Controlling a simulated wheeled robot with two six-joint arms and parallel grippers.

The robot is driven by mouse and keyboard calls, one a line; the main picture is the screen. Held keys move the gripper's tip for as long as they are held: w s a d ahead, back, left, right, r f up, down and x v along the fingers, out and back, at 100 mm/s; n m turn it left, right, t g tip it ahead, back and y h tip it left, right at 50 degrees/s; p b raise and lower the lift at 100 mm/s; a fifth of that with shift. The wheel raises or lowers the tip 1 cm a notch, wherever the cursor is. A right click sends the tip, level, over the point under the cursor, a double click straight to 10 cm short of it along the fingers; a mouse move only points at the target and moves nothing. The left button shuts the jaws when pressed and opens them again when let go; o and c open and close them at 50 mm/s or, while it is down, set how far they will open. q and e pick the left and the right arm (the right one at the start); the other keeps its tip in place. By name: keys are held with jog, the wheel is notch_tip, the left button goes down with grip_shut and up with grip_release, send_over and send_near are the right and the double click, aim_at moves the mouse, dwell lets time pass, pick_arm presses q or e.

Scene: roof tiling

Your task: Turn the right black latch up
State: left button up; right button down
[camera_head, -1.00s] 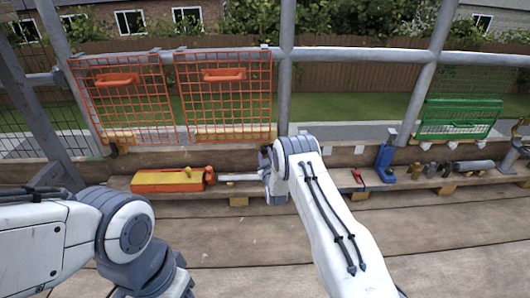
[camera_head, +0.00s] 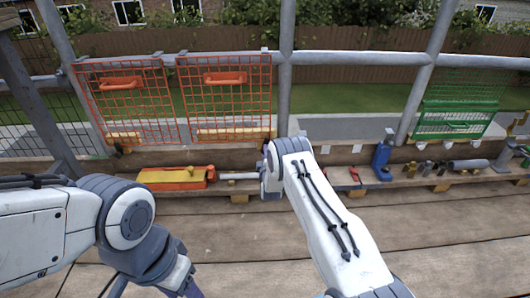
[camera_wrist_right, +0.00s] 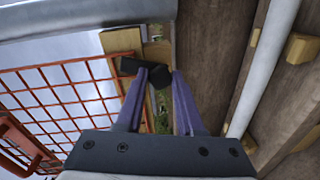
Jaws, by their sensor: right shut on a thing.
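In the right wrist view my right gripper (camera_wrist_right: 161,80) has its two purple fingers on either side of the right black latch (camera_wrist_right: 157,75), shut on it. One arm of the latch sticks out to the left past the left finger and looks roughly sideways, beside a wooden block. The right orange mesh panel (camera_head: 228,95) stands at this latch, and it also shows in the wrist view (camera_wrist_right: 70,95). In the head view my right wrist hides the latch and the fingers. My left gripper (camera_head: 192,290) is only partly in view at the bottom edge, its jaws unclear.
A left orange panel (camera_head: 125,100) stands beside it, and a green panel (camera_head: 458,105) far right. Grey scaffold poles (camera_head: 286,70) stand behind. The near boards are bare.

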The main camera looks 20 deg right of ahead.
jog(key=n, duration=0.3)
jog(key=shift+a+f+h+p, duration=0.1)
jog(key=shift+h+p, duration=0.2)
jog(key=shift+p, duration=0.05)
jog(key=shift+n, duration=0.3)
jog(key=c, duration=0.6)
grip_release()
jog(key=shift+o, duration=0.2)
jog(key=p+v, duration=0.6)
jog(key=v, duration=0.4)
jog(key=shift+s+r, duration=0.25)
